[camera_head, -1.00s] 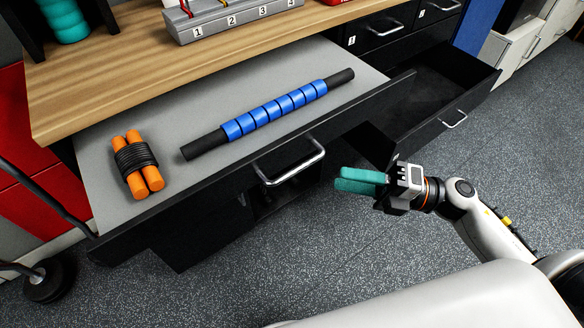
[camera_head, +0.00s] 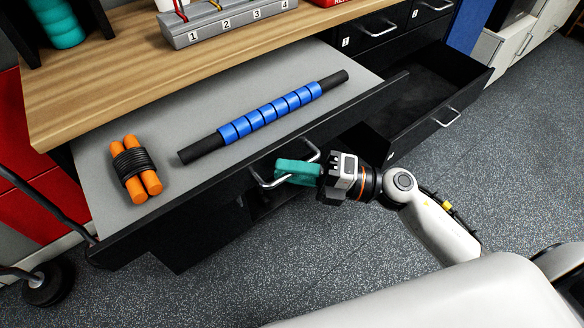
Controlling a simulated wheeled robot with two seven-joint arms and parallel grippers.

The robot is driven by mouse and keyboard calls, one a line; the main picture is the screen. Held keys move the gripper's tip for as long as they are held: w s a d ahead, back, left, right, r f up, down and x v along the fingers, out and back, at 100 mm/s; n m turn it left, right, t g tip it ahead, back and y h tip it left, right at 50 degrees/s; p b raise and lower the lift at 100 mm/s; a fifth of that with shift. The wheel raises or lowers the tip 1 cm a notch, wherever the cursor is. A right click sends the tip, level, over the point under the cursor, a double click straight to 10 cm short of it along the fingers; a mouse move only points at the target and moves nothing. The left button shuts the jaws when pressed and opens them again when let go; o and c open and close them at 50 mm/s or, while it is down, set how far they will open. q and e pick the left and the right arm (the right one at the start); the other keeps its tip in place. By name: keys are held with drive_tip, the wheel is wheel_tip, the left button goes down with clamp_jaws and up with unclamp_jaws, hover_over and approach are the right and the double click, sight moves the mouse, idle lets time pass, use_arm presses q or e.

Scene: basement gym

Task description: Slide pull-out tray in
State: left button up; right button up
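The pull-out tray (camera_head: 235,165) is a grey board with a black front, extended from under the wooden bench top. Its silver bar handle (camera_head: 262,183) is on the front face. My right gripper (camera_head: 290,172), with teal fingers, is at the handle, and its fingers overlap the bar in the picture. They hide the middle of the bar, and I cannot tell whether they are closed around it. A blue ribbed massage stick (camera_head: 270,112) with black ends and orange handles (camera_head: 148,181) wrapped in black cord lie on the tray. My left gripper is not in view.
An open black drawer (camera_head: 450,98) juts out right of the tray, close beyond my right gripper. The wooden bench top (camera_head: 110,85) carries a grey numbered rack (camera_head: 225,22). A black weight-like base (camera_head: 47,285) stands on the floor at left. The speckled floor in front is clear.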

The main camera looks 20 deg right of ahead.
clamp_jaws()
drive_tip(key=shift+w, duration=0.15)
